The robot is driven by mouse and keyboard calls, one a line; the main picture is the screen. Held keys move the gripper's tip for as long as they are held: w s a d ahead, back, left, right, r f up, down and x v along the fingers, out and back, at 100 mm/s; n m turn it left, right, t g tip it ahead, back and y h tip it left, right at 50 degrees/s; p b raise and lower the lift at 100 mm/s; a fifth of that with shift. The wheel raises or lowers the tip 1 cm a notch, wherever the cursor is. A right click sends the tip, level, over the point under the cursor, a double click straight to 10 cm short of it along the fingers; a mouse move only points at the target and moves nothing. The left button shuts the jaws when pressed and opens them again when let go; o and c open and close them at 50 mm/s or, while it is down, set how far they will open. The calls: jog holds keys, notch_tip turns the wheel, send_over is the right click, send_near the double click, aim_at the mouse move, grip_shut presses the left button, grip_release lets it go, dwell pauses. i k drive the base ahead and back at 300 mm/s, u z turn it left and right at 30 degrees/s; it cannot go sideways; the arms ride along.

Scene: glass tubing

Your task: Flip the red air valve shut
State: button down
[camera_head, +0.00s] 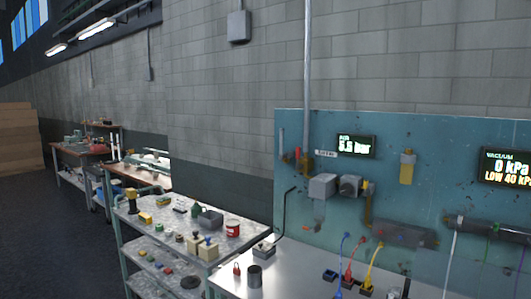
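A small red piece (298,153), which looks like the red air valve's handle, is on the upper left of the blue-green wall panel (440,140). It sits beside a vertical pipe, near brass-coloured fittings, left of a white label. It is too small to tell which way the handle is turned. To its right, a display marked air (356,146) shows a bar reading that is hard to read exactly. My gripper does not show in this view.
Below the panel is a metal bench (310,272) with a dark cup (255,276), a small red item and coloured cables. Grey boxes (323,187) stick out of the panel. A vacuum display (506,167) is at right. A cluttered cart (165,215) stands left; dark floor lies beyond.

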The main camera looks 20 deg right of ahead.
aim_at(299, 167)
jog(key=u, duration=0.65)
jog(key=i, duration=1.05)
jog(key=u, duration=0.45)
